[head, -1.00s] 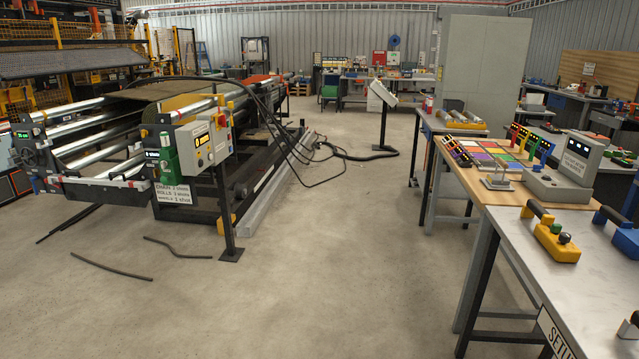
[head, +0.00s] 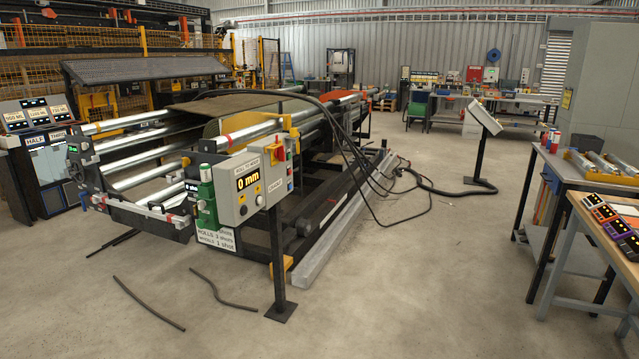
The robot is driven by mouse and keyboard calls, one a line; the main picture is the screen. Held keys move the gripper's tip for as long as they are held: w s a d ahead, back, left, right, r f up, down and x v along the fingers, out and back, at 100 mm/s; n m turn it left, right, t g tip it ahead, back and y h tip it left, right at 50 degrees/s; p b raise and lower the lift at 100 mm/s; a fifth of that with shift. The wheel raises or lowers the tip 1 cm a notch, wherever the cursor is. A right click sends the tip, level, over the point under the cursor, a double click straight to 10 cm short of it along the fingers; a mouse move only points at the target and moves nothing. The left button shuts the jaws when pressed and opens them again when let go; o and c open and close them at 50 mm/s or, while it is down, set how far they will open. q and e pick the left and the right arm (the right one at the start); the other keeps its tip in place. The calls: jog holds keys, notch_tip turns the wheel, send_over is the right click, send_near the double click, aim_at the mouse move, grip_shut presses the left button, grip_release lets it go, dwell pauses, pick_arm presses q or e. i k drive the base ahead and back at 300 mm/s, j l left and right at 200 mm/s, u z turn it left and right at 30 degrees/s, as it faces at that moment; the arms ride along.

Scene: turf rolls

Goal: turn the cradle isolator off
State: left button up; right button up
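The cradle machine (head: 240,130), with long silver rollers, stands in the left and middle of the head view. At its front a grey control box (head: 231,206) on a black post carries an orange "0 mm" display (head: 248,179). A small yellow-and-red switch (head: 280,152) sits at the box's upper right; it looks like the isolator, but its lettering and handle position are too small to read. Neither of my grippers is in view.
The post's foot plate (head: 281,312) stands on the concrete floor. Loose dark strips (head: 147,303) lie in front of the machine. Black cables (head: 400,222) run to a pedestal panel (head: 485,117). Benches (head: 590,185) line the right side. The floor in front is mostly clear.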

aim_at(280, 153)
jog(key=i+l+u, duration=0.25)
jog(key=i, duration=0.85)
jog(key=j, duration=0.15)
